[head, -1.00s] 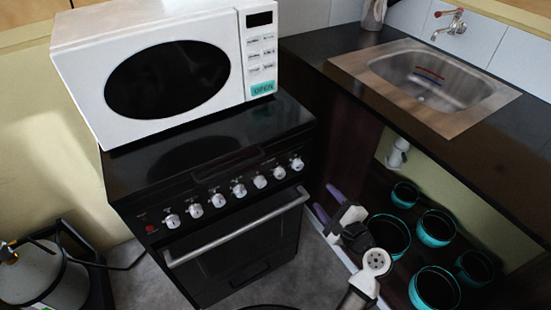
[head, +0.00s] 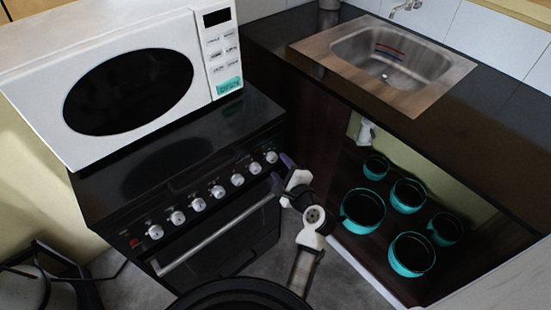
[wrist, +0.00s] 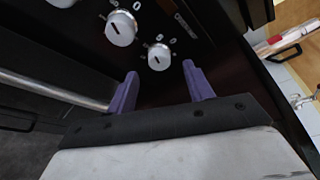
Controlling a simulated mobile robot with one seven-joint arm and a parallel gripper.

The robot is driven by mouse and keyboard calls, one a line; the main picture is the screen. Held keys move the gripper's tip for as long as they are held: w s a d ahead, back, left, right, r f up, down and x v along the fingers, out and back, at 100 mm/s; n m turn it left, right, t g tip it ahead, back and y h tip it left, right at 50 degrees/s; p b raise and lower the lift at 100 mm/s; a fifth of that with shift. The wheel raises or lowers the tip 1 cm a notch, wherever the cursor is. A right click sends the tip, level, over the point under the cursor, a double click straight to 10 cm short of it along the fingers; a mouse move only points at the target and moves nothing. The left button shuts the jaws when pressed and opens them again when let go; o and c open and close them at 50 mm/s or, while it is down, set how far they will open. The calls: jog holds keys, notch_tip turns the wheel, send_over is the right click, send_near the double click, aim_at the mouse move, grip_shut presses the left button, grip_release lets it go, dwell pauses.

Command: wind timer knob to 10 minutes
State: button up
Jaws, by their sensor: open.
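The black oven (head: 235,245) has a front panel with a row of several white knobs. I cannot tell from the markings which one is the timer knob. The rightmost knob (head: 271,157) also shows in the wrist view (wrist: 159,57), ahead of the gap between my fingers and apart from them. The knob to its left (head: 254,168) shows in the wrist view (wrist: 120,28), outside the left finger. My gripper (head: 281,171), with purple fingers, is open and empty at the panel's right end; it shows in the wrist view (wrist: 160,70).
A silver oven handle (head: 215,238) runs below the knobs, left of my fingers in the wrist view. A white microwave (head: 205,75) stands on the oven. A counter with a sink (head: 390,70) is at right, with several teal pots (head: 412,254) underneath.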

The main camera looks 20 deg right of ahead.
aim_at(274, 160)
jog(key=shift+x, duration=1.95)
jog(key=shift+f, duration=0.1)
jog(key=c, duration=1)
jog(key=shift+f+n+t+h+b, duration=0.15)
jog(key=shift+n+t+b, duration=0.25)
jog(key=shift+n+b, duration=1.25)
jog(key=shift+n+t+h+b, duration=0.35)
jog(key=shift+n+b, duration=0.4)
jog(key=shift+b, duration=1.65)
dwell(0.9)
